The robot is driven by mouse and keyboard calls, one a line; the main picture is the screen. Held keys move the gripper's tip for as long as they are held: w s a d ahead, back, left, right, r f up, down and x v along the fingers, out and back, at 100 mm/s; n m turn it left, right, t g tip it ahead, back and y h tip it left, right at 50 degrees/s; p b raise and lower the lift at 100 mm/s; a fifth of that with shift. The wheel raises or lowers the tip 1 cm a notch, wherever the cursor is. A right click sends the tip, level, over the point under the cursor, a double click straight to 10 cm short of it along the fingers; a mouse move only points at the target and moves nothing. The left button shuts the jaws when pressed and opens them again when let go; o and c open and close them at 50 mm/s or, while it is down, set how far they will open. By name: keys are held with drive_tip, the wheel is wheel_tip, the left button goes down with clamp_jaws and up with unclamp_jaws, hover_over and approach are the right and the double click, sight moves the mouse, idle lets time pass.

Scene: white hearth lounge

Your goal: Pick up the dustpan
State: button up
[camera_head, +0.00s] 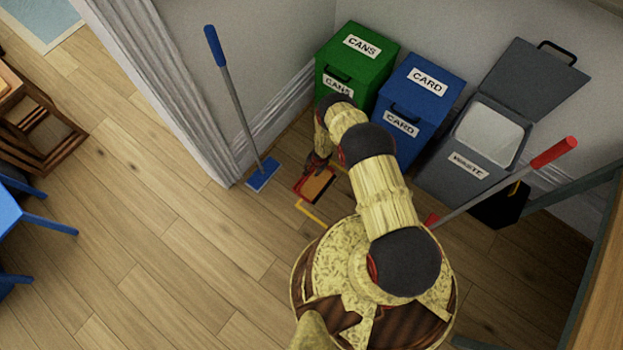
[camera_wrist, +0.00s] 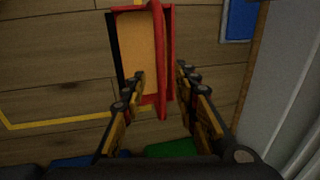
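The dustpan (camera_head: 316,186) appears to be the shallow orange pan with a red rim and a dark edge, lying on the wooden floor in front of the bins. In the wrist view it (camera_wrist: 137,42) shows at upper middle, with a raised red bar along its right side. My gripper (camera_wrist: 160,78) is open, its fingers apart on either side of the red bar's lower part. I cannot tell whether either finger touches it. In the head view my gripper (camera_head: 318,163) is at the pan's far side, partly hidden by my arm.
A blue broom (camera_head: 262,175) leans by the wall corner at left. Green (camera_head: 348,62), blue (camera_head: 418,90) and grey (camera_head: 462,150) bins stand behind. Yellow floor tape (camera_wrist: 60,122) runs beside the pan.

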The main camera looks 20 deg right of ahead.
sight(311, 174)
drive_tip(key=f+b, duration=0.2)
drive_tip(key=w+f+b, duration=0.1)
drive_tip(key=f+b, duration=0.1)
drive_tip(key=f, duration=0.1)
drive_tip(key=f+b, duration=0.2)
drive_tip(key=shift+w+a+f+b, duration=0.25)
drive_tip(key=shift+f+b, duration=0.05)
drive_tip(key=c, duration=0.7)
clamp_jaws()
idle(0.4)
